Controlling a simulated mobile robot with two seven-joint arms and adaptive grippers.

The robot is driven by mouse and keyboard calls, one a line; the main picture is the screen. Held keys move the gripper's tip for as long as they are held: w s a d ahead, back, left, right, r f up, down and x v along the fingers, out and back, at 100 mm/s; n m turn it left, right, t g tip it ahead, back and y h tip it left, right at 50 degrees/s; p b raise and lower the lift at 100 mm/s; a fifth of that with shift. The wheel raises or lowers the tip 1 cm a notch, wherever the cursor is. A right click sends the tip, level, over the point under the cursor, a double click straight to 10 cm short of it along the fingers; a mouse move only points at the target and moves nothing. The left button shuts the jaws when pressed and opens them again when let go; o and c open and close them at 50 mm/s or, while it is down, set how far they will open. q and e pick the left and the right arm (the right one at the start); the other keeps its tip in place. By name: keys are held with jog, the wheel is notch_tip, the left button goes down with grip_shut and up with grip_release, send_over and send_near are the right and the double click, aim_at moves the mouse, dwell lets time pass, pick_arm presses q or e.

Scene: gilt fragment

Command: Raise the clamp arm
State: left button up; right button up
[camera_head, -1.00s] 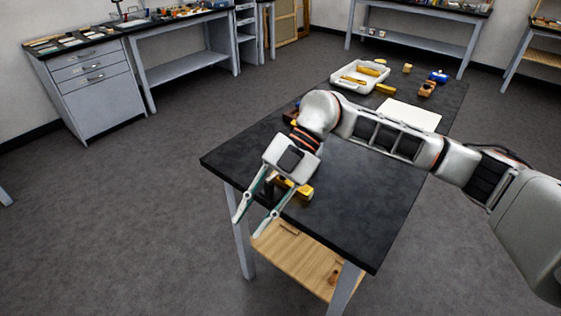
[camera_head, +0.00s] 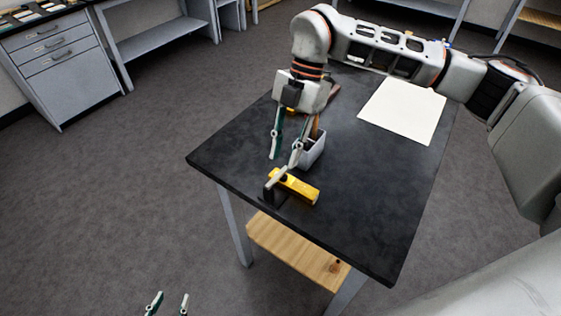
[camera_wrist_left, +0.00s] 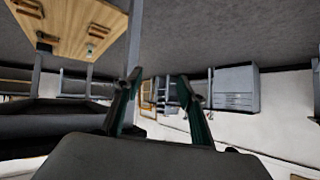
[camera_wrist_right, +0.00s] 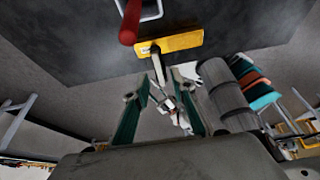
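A yellow bar (camera_head: 302,190) lies near the table's front left corner beside a dark upright block (camera_head: 271,196). A light grey rod (camera_head: 277,178) slants over them; it may be the clamp arm. In the right wrist view, the yellow bar (camera_wrist_right: 170,42) lies beyond my fingers, near a red handle (camera_wrist_right: 130,24) and a metal loop (camera_wrist_right: 151,9). My right gripper (camera_head: 284,157) is open and empty, pointing down above and behind the bar, apart from it. My left gripper (camera_head: 168,302) is open and empty, low at the bottom edge, away from the table.
A grey holder (camera_head: 311,150) with upright tools stands close to my right gripper's fingers. A white sheet (camera_head: 404,108) lies further back on the black table (camera_head: 365,195). A wooden shelf (camera_head: 295,250) is below. The table's front right is clear.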

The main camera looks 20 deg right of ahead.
aim_at(278, 173)
jog(key=x, duration=0.2)
jog(key=shift+a+f, duration=0.1)
jog(key=shift+f, duration=0.2)
jog(key=shift+s+a+f, duration=0.1)
jog(key=shift+a+f, duration=0.1)
jog(key=shift+f, duration=0.35)
pick_arm(q)
jog(key=shift+w+r, duration=0.65)
pick_arm(e)
jog(key=shift+f, duration=0.15)
grip_shut()
pick_arm(q)
jog(key=shift+s+f, duration=0.1)
jog(key=shift+s+f, duration=0.1)
pick_arm(e)
jog(key=shift+a, duration=0.1)
